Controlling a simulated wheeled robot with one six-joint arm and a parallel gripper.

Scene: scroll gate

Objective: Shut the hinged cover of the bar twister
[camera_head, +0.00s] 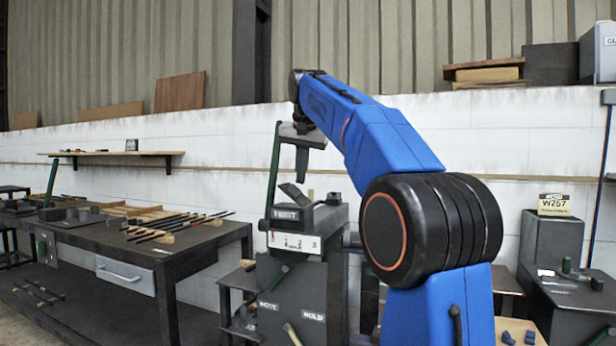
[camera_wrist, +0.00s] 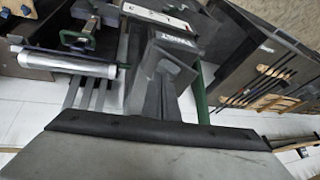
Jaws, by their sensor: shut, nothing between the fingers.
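The bar twister (camera_head: 296,243) stands at the centre of the head view, a dark machine with a white numbered front panel. On its top a dark flat plate (camera_head: 293,195) stands tilted up; it looks like the hinged cover, raised. A long green lever (camera_head: 274,165) rises at its left. My gripper (camera_head: 301,178) is shut and empty, pointing down just above the tilted plate; I cannot tell whether it touches. In the wrist view my shut gripper (camera_wrist: 163,55) reaches over the machine and hides much of it, and the cover is not clear there.
A workbench (camera_head: 175,257) with thin bars on wooden rests stands at the left. A wall shelf (camera_head: 110,153) is behind it. A dark cabinet (camera_head: 565,300) with a W257 sign (camera_head: 554,204) stands at the right. A shiny cylinder (camera_wrist: 62,61) lies beside the machine.

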